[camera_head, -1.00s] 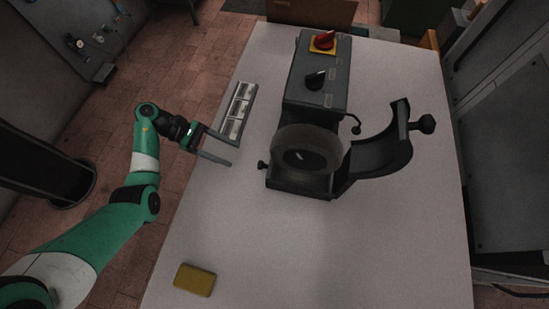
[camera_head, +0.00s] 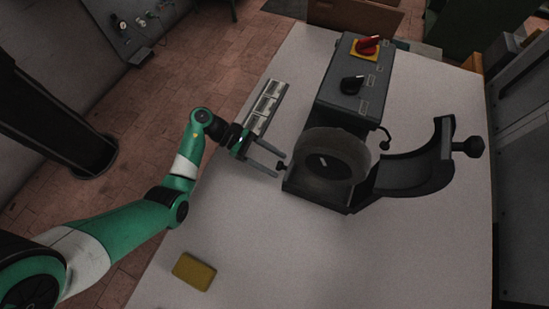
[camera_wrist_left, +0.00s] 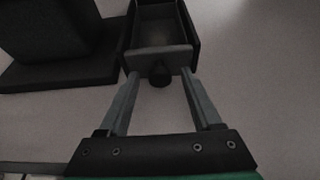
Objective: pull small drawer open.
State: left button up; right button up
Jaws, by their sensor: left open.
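The small drawer (camera_wrist_left: 160,59) has a grey front with a dark round knob (camera_wrist_left: 160,74) in the left wrist view. Its open-topped inside shows between dark side walls; I cannot tell how far out it stands. In the head view the knob (camera_head: 283,166) is on the left side of the machine's base. My left gripper (camera_head: 280,165) is open, with its two fingers on either side of the knob. In the left wrist view the fingertips (camera_wrist_left: 160,72) reach the drawer front, and a gap shows between each finger and the knob. My right gripper is not in view.
A curved black arm (camera_head: 425,165) extends right. A segmented grey strip (camera_head: 266,105) lies behind my left gripper.

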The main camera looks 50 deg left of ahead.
pick_arm(q)
jog(key=shift+w+d+f, duration=0.1)
jog(key=shift+d, duration=0.15)
jog(key=shift+c, duration=0.3)
grip_shut()
dwell(1.0)
